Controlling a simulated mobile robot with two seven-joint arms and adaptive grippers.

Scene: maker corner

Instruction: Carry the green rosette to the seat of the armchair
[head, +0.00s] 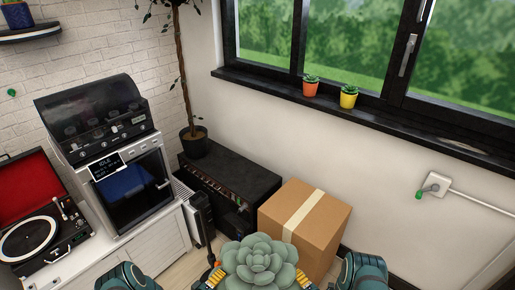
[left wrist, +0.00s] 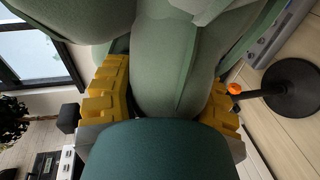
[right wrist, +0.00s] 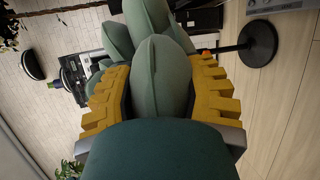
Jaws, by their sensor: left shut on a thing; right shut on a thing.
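The green rosette (head: 259,262), a large succulent-like shape with thick pale green leaves, is held up at the bottom middle of the head view. My left gripper (head: 213,280) is shut on its left side, and my right gripper (head: 305,281) is shut on its right side. In the left wrist view, yellow toothed fingers close around a leaf of the rosette (left wrist: 172,75). In the right wrist view, the fingers close around another leaf of it (right wrist: 162,78). The rosette's underside is hidden in the head view. I see no armchair in any view.
A cardboard box (head: 322,220) and a black cabinet (head: 240,183) with a potted plant (head: 193,141) stand ahead by the wall. A white sideboard (head: 158,240) with a record player (head: 40,235) and an oven-like machine (head: 130,190) is at left. A round-based black stand (right wrist: 258,42) is on the floor.

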